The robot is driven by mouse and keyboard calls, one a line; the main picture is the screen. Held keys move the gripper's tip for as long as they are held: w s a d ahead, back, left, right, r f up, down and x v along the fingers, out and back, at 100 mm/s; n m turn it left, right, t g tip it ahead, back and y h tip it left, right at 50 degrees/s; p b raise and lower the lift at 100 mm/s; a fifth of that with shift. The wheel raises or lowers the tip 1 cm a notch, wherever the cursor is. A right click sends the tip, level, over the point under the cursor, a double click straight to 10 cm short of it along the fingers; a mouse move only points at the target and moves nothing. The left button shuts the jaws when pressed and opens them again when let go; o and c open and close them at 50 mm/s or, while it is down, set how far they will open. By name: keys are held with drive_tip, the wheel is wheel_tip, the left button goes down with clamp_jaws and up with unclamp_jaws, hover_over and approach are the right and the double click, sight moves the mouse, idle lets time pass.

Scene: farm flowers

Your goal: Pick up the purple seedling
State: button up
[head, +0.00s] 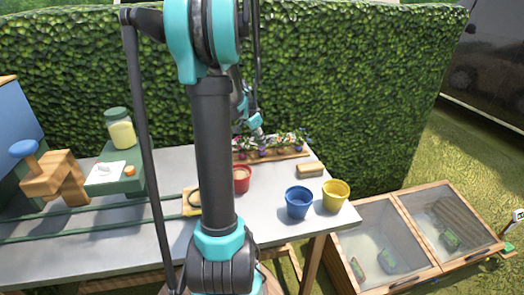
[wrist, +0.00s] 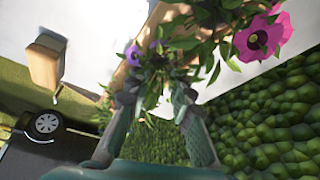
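A row of flowering seedlings (head: 270,147) stands in a wooden holder at the back of the table in the head view. In the wrist view a purple flower (wrist: 133,54) with green leaves is just beyond my gripper (wrist: 153,97). The two fingers are spread apart, with leaves of the purple seedling between and just past their tips. I cannot tell whether they touch it. A large pink flower (wrist: 262,36) is close by on the right. In the head view my gripper (head: 256,130) is small, directly above the seedlings, and my arm hides part of the table.
A red pot (head: 241,179), a blue pot (head: 298,203) and a yellow pot (head: 335,196) stand on the grey table (head: 275,240). A wooden block (head: 310,170) lies near the seedlings. A hedge (head: 340,90) rises close behind. A jar (head: 120,130) stands left.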

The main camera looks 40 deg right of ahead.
clamp_jaws()
drive_tip(key=shift+r, duration=0.15)
